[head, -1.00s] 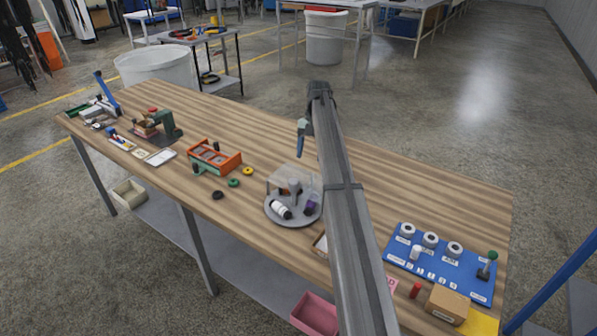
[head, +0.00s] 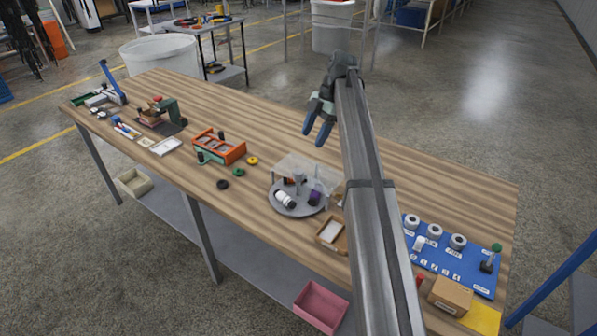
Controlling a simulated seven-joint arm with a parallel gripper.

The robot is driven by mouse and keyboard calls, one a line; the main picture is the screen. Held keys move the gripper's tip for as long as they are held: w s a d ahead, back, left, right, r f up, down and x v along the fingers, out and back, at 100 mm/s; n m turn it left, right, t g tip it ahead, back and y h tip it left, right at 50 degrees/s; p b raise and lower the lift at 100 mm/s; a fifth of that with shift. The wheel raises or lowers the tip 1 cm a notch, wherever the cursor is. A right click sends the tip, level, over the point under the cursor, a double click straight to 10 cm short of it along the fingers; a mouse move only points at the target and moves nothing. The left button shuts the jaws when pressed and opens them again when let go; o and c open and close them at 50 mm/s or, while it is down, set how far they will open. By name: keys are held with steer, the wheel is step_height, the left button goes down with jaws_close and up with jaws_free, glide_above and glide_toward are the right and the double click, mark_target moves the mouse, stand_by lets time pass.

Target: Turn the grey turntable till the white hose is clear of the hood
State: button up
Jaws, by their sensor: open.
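The round grey turntable (head: 299,211) sits on the wooden table, right of its middle. A white roll-like piece with dark ends, which I take for the white hose (head: 285,199), lies at its front left. A purple and dark piece (head: 315,198) is at its right, beside a grey centre post (head: 299,184). The clear hood (head: 297,164) covers the back part of the turntable. The white piece appears in front of the hood, but I cannot tell whether it is fully clear. My gripper (head: 313,139) is open and empty, above and behind the hood, fingers pointing down.
A small brown box (head: 331,236) stands right of the turntable, near my arm. An orange rack (head: 218,148) and small rings (head: 238,172) are to the left. A blue board (head: 460,262) is at the right. Bare wood lies behind the hood.

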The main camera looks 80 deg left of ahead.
mark_target(299, 171)
steer(key=shift+m, duration=0.5)
steer(key=x, duration=1.4)
steer(key=shift+r, duration=0.1)
jaws_close()
